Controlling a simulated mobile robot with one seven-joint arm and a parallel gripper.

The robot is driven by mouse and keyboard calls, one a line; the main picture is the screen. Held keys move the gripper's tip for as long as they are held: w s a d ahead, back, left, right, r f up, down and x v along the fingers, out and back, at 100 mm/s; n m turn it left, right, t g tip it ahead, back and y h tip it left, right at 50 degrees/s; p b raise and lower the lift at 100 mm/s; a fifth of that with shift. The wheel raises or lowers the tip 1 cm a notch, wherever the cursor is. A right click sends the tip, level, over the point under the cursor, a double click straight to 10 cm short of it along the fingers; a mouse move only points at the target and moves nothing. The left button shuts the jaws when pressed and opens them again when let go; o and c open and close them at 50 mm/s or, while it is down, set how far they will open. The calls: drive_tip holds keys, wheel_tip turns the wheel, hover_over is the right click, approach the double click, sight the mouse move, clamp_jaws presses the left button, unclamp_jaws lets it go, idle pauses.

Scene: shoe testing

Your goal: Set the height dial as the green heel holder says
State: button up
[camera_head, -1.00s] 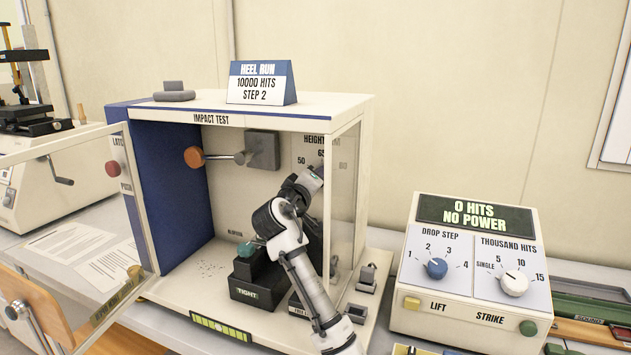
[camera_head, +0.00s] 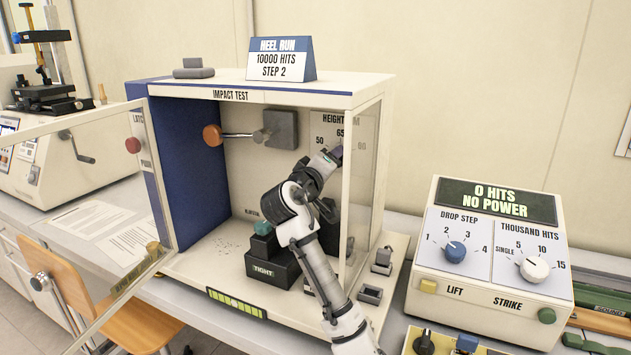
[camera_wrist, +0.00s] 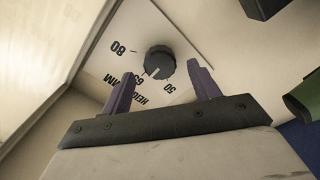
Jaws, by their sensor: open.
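The height dial, a black round knob (camera_wrist: 158,62) on a white plate marked 50, 65 and 80 (camera_wrist: 118,47), is in the wrist view. Its white pointer faces down-left in that view, on the 65 side; I cannot tell its exact mark. My gripper (camera_wrist: 160,70) is open, its purple fingers on either side of the knob, with no clear contact. In the head view my arm hides the knob; part of the height plate (camera_head: 328,128) shows. A teal-green piece (camera_head: 263,228) sits on a dark block labelled TIGHT (camera_head: 272,268). I cannot read a height on it.
The open test box has a clear side panel (camera_head: 361,190) close right of my arm and an open clear door (camera_head: 85,200) at left. An orange-ended rod (camera_head: 212,135) reaches a grey block inside. A control box (camera_head: 490,260) stands at right.

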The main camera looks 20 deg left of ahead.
drive_tip(key=s+b, duration=0.3)
drive_tip(key=s, duration=0.8)
drive_tip(key=shift+a, duration=0.2)
